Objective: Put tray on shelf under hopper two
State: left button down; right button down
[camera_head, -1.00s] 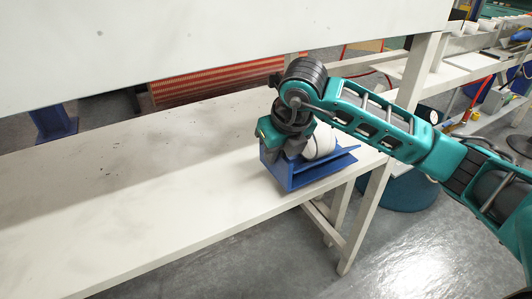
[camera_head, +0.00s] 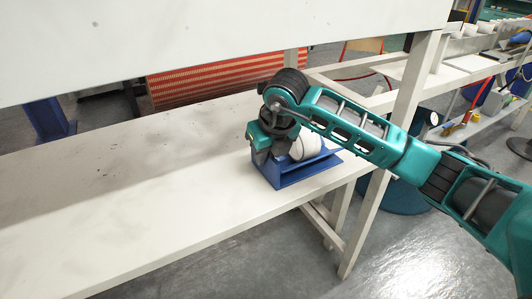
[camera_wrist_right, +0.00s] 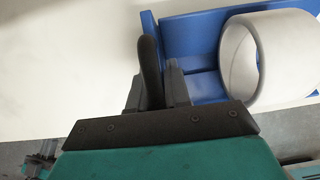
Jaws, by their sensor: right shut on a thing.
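The blue tray (camera_head: 298,175) is on or just above the white shelf (camera_head: 150,205), near its right end. I cannot tell whether it touches the surface. A white tape roll (camera_head: 306,146) lies in it. My right gripper (camera_head: 263,155) is at the tray's left side, shut on its wall. In the right wrist view, the gripper (camera_wrist_right: 160,75) grips the tray's edge, with the blue tray (camera_wrist_right: 190,40) and the white roll (camera_wrist_right: 270,58) to the right. The fingertips are partly hidden in the head view. No hopper is clearly recognisable. My left gripper is out of view.
A large white panel (camera_head: 200,40) overhangs the shelf. A white post (camera_head: 400,130) stands right of the tray. A further bench (camera_head: 460,70) with several items lies at the right. The shelf is clear left of the tray.

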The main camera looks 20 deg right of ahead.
jog(key=c, duration=1.1)
grip_release()
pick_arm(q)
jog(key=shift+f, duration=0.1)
pick_arm(e)
jog(key=shift+r, duration=0.2)
jog(key=p+v, duration=0.1)
jog(key=v, duration=0.1)
jog(key=shift+r, duration=0.3)
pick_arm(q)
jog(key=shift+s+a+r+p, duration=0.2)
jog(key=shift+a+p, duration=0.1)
pick_arm(e)
jog(key=s, duration=1.2)
jog(key=shift+s+d, duration=0.2)
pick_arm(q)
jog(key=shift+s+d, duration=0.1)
pick_arm(e)
jog(key=shift+s, duration=0.1)
